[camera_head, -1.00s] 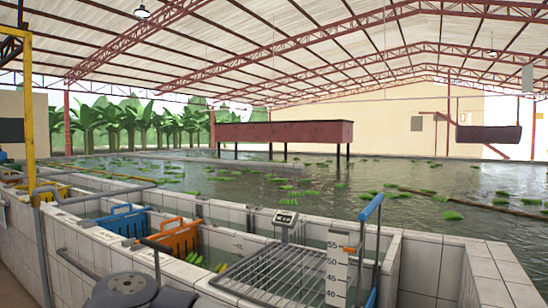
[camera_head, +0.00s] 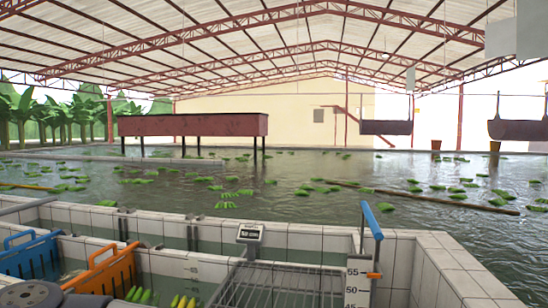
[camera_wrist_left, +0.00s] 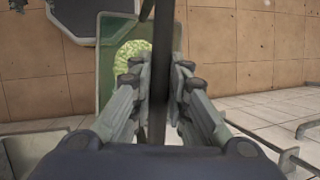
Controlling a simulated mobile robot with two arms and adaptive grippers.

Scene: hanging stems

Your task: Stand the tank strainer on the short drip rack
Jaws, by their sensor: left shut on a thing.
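In the left wrist view my left gripper (camera_wrist_left: 158,92) is shut on a dark upright rod (camera_wrist_left: 159,45). The rod runs from the top edge down between the fingers. It may be the tank strainer's handle, but I cannot tell. Behind the rod is a green panel (camera_wrist_left: 107,65) with a speckled yellow-green round patch, partly hidden by the fingers. In the head view a metal wire rack (camera_head: 275,290) lies at the bottom middle, cut off by the frame edge. I cannot tell whether it is the short drip rack. My right gripper is in neither view.
A blue-topped rail (camera_head: 372,220) and a numbered gauge (camera_head: 357,283) stand beside the wire rack. A small display (camera_head: 250,233) is behind it. Blue (camera_head: 32,254) and orange (camera_head: 105,270) crates stand left. White tiled walls (camera_head: 430,262) edge the water.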

